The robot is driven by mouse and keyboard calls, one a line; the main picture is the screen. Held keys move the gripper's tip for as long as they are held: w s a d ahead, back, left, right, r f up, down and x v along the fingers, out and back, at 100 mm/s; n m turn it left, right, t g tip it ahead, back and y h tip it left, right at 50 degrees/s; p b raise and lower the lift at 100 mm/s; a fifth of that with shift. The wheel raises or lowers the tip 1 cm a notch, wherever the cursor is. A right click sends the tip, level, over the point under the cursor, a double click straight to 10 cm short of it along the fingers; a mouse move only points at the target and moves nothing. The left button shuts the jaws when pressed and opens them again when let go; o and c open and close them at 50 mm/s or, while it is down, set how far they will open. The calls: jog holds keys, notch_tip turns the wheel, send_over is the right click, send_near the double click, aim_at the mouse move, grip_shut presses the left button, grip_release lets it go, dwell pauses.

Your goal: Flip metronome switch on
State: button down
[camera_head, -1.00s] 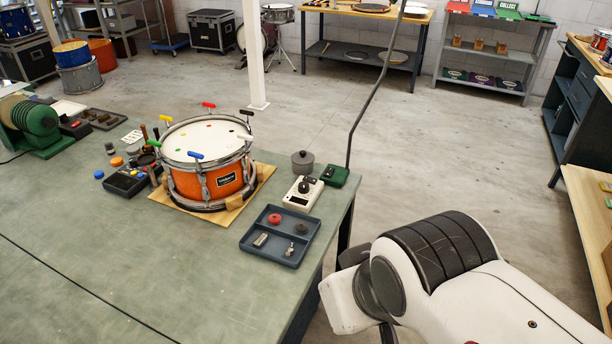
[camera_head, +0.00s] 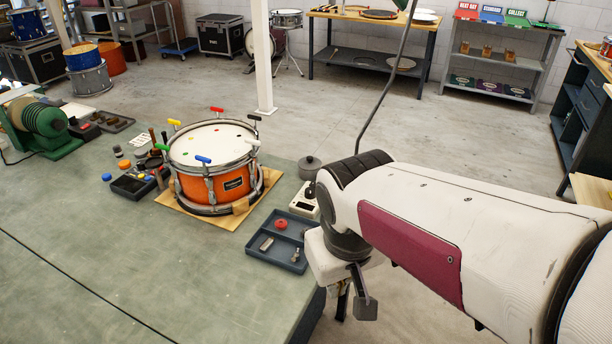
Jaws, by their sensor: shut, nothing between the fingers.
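A small white box with a dark knob (camera_head: 303,202), which looks like the metronome, sits on the green bench near its right edge, right of the orange drum. My arm covers its right side, and its switch is too small or hidden to make out. My gripper (camera_head: 358,304) hangs off the bench's right edge, below and right of the white box, apart from it. Its fingers are shut and empty, pointing down, seen partly from the side.
An orange snare drum (camera_head: 218,182) stands on a wooden board. A dark tray (camera_head: 262,258) with a red disc and small metal parts lies in front of the white box. A grey lidded pot (camera_head: 310,166) stands behind it. The bench's front left (camera_head: 110,260) is clear.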

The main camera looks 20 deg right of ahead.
jog(key=w+d+f+m+h, duration=0.1)
jog(key=w+d+f+m, duration=0.15)
jog(key=w, duration=0.85)
jog(key=w+d+f+m+t+h, duration=0.15)
jog(key=w+d+f, duration=0.25)
jog(key=w, duration=0.6)
jog(key=w+d+f+m+h, duration=0.1)
jog(key=w+d+f+h, duration=0.15)
jog(key=w, duration=0.85)
jog(key=w+r+m+t, duration=0.2)
jog(key=w+r+m, duration=0.1)
jog(key=w, duration=0.7)
jog(key=shift+d+r+m+t, duration=0.35)
jog(key=shift+d+m, duration=0.05)
jog(key=shift+m, duration=0.5)
jog(key=shift+d+f, duration=0.1)
jog(key=shift+f, duration=0.05)
